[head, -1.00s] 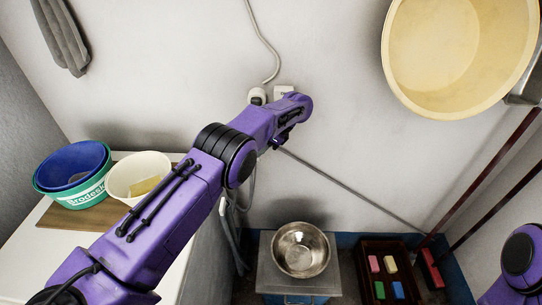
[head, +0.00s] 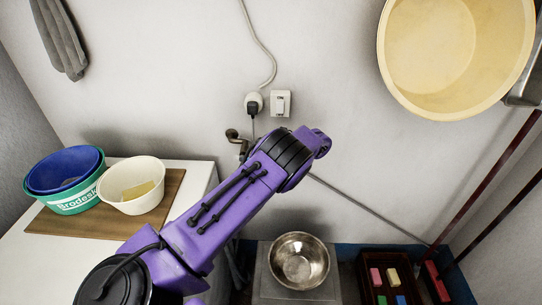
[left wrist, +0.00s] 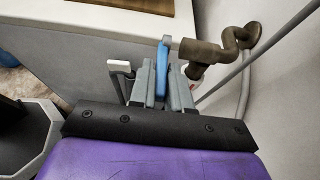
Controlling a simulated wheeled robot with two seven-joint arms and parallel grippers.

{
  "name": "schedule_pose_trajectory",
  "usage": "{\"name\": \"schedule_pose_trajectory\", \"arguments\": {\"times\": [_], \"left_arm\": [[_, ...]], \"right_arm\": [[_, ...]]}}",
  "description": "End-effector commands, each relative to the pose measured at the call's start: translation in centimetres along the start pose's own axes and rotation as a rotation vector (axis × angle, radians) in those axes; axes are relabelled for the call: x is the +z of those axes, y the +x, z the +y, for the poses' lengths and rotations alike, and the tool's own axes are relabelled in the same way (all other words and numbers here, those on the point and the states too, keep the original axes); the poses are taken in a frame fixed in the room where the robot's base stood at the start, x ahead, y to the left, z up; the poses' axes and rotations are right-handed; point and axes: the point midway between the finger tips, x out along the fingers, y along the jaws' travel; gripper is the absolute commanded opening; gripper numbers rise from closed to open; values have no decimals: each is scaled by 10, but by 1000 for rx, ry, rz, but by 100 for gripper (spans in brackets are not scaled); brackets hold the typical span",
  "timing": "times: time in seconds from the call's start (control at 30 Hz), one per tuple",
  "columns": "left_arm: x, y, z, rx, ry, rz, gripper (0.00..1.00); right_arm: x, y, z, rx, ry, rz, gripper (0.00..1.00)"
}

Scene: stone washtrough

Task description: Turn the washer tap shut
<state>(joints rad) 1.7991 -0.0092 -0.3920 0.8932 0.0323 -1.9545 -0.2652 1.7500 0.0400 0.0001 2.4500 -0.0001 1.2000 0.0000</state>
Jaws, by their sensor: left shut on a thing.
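The washer tap is a brown metal tap (left wrist: 205,52) on the wall in the left wrist view, with a bent pipe running to a round wall flange. Its blue lever (left wrist: 163,58) stands between the grey fingers of my left gripper (left wrist: 162,80), which are shut on it. The lever's lower part is hidden by the fingers. In the head view, part of the brown tap (head: 237,136) shows on the wall just beyond my left arm, which hides the lever and my left gripper. My right gripper is not in view.
A white-topped unit (head: 60,262) at left carries a wooden board, a cream bowl (head: 132,184) and nested basins (head: 66,178). A socket with a plug (head: 253,103) is above the tap. A steel bowl (head: 300,260) and a crate with several blocks stand below right; a yellow basin (head: 440,50) hangs upper right.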

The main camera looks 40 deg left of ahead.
Motion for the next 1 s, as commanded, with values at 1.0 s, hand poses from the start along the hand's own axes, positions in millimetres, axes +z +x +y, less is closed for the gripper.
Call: {"name": "schedule_pose_trajectory", "arguments": {"times": [1.0], "left_arm": [[-12, -28, -1, 0, -1, -7, 38]], "right_arm": [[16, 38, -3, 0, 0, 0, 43]]}}
